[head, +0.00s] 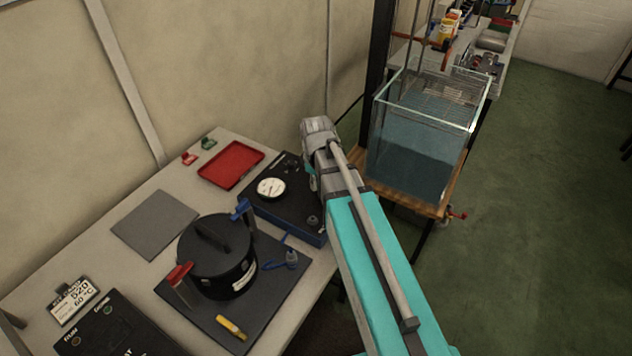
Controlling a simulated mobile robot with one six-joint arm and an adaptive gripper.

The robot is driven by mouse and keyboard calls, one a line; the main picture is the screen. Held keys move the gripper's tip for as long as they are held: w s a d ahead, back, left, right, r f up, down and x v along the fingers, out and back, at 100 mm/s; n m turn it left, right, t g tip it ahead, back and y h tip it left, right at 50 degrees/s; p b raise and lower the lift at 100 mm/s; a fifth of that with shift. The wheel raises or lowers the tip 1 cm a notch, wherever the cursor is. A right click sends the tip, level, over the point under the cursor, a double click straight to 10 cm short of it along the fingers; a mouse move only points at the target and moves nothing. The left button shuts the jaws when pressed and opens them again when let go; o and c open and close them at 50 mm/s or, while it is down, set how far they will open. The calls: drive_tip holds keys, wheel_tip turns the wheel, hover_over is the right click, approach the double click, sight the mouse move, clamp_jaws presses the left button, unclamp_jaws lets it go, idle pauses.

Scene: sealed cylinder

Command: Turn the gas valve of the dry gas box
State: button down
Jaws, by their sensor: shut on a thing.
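A round black lidded vessel (204,283) with a white label stands upright on a dark mat (269,315). A red handle (178,274) shows at its left and a blue one (241,208) at its upper right. A blue lever-like part (279,262) is right of the vessel. A low dark box with a blue lower edge (293,230) carries a round white gauge (271,188). I cannot tell which is the dry gas box or its gas valve. My teal arm reaches up to a grey wrist at the dark box's right. My gripper is hidden behind the arm.
A red tray (230,165), a grey plate (154,224) and small red (189,158) and green (208,143) items lie on the table. A yellow item (231,327) lies on the mat. A glass water tank (420,140) stands close right of my wrist. Green floor is open farther right.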

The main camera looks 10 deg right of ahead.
drive_tip(key=shift+m, duration=0.3)
drive_tip(key=m, duration=0.2)
drive_tip(key=d+m, duration=0.1)
drive_tip(key=m, duration=0.1)
drive_tip(key=shift+w+d, duration=0.15)
drive_tip(key=shift+w, duration=0.25)
drive_tip(key=m, duration=0.2)
drive_tip(key=d+m, duration=0.1)
drive_tip(key=m, duration=0.1)
drive_tip(key=shift+w+d+m, duration=0.1)
drive_tip(key=shift+d+m, duration=0.1)
drive_tip(key=shift+m, duration=0.1)
drive_tip(key=m, duration=0.1)
drive_tip(key=d+m, duration=0.1)
drive_tip(key=m, duration=0.2)
drive_tip(key=shift+s+d+m, duration=0.2)
drive_tip(key=shift+d+m, duration=0.05)
drive_tip(key=shift+m, duration=0.05)
drive_tip(key=shift+s+d+m, duration=0.2)
drive_tip(key=shift+d+m, duration=0.05)
drive_tip(key=shift+m, duration=0.8)
drive_tip(key=shift+s+d+m, duration=0.2)
drive_tip(key=shift+d+m, duration=0.05)
drive_tip(key=shift+m, duration=0.8)
drive_tip(key=c, duration=0.6)
unclamp_jaws()
drive_tip(key=shift+c, duration=0.2)
drive_tip(key=shift+w+n, duration=0.1)
drive_tip(key=shift+n, duration=0.2)
